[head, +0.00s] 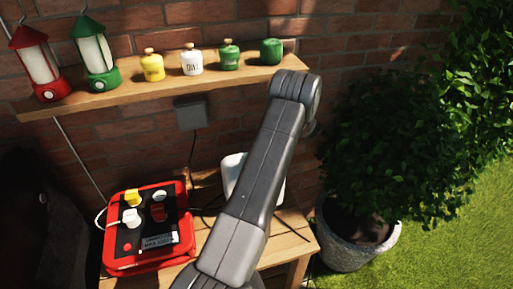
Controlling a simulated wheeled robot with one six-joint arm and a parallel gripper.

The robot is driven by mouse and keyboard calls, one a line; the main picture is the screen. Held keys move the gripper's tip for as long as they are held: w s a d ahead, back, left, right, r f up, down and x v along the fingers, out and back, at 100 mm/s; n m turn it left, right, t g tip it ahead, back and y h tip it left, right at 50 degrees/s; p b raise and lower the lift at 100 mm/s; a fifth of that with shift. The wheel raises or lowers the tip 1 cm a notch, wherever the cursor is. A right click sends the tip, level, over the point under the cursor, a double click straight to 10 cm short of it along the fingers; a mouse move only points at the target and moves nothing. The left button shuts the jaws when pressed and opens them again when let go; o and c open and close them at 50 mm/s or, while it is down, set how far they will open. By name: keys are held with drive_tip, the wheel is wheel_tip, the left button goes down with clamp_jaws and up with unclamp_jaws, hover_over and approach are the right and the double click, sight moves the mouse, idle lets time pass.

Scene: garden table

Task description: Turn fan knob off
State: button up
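A red control box (112,258) with a dark top panel lies on the wooden table at the lower left. Its panel carries a yellow knob (132,197), a white knob (131,217), a grey-white knob (159,195) and a red knob (157,212). A small red button (127,247) and a label plate (159,242) are near its front edge. The label is too small to read, so I cannot tell which knob is the fan's. My arm rises to the right of the box; my gripper is not visible.
A white object (234,172) stands behind my arm, partly hidden. A wall shelf (125,97) above holds a red lantern (39,65), a green lantern (97,58) and several small canisters. A potted bush (352,246) stands at right. Cables run behind the box.

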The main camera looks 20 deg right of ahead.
drive_tip(key=shift+p, duration=0.6)
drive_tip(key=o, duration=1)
